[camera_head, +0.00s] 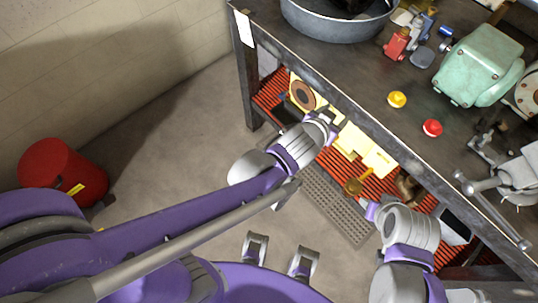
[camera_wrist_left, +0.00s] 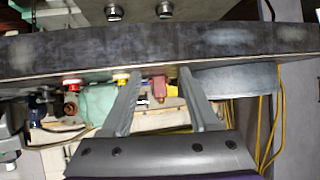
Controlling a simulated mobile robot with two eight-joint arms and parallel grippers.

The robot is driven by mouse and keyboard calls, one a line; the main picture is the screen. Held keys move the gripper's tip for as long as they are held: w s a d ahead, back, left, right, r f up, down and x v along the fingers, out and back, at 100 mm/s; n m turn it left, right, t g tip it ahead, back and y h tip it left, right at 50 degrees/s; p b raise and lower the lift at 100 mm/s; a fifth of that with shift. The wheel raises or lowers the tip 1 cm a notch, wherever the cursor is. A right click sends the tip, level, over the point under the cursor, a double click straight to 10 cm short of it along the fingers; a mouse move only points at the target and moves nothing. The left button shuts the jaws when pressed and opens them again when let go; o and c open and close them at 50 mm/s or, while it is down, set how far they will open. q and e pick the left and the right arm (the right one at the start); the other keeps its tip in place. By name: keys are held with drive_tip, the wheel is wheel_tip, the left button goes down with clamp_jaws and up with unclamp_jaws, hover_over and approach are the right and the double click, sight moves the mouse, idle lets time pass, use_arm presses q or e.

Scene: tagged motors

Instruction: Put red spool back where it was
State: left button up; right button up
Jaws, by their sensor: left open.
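The red spool (camera_head: 432,127) stands on the dark workbench top near its front edge, with a pale rim at its base. It also shows in the left wrist view (camera_wrist_left: 72,84), beyond the bench edge. A yellow spool (camera_head: 397,99) stands to its left, also visible in the wrist view (camera_wrist_left: 121,78). My left gripper (camera_head: 329,122) is in front of the bench's front edge, left of both spools and apart from them. In the wrist view its fingers (camera_wrist_left: 160,76) are spread with nothing held. My right gripper (camera_head: 371,210) is low in front of the bench; its jaws are unclear.
A green motor (camera_head: 480,65) stands behind the red spool. A grey round tub (camera_head: 338,22) is at the back left of the bench top (camera_head: 350,75). A vise (camera_head: 515,175) is at the right. A red shelf (camera_head: 271,88) with yellow bins lies below. A red bucket (camera_head: 50,168) is on the floor.

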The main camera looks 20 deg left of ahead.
use_arm(q)
drive_tip(key=s+a+f+n+g+y, duration=0.2)
drive_tip(key=s+a+g, duration=0.1)
drive_tip(key=s+a, duration=0.6)
drive_tip(key=s+a+f+n+g+y, duration=0.1)
drive_tip(key=s+a+f+n+g, duration=0.1)
drive_tip(key=s+a, duration=0.7)
drive_tip(key=shift+s+a+f+g+y, duration=0.35)
drive_tip(key=shift+a+f+g, duration=0.2)
drive_tip(key=shift+a, duration=0.6)
drive_tip(key=shift+w, duration=0.1)
drive_tip(key=shift+w+r+p, duration=0.2)
drive_tip(key=shift+r+p, duration=0.35)
drive_tip(key=shift+r, duration=0.1)
drive_tip(key=shift+w+r+p, duration=0.2)
drive_tip(key=shift+r+p, duration=0.35)
drive_tip(key=shift+r, duration=0.05)
drive_tip(key=shift+s, duration=0.1)
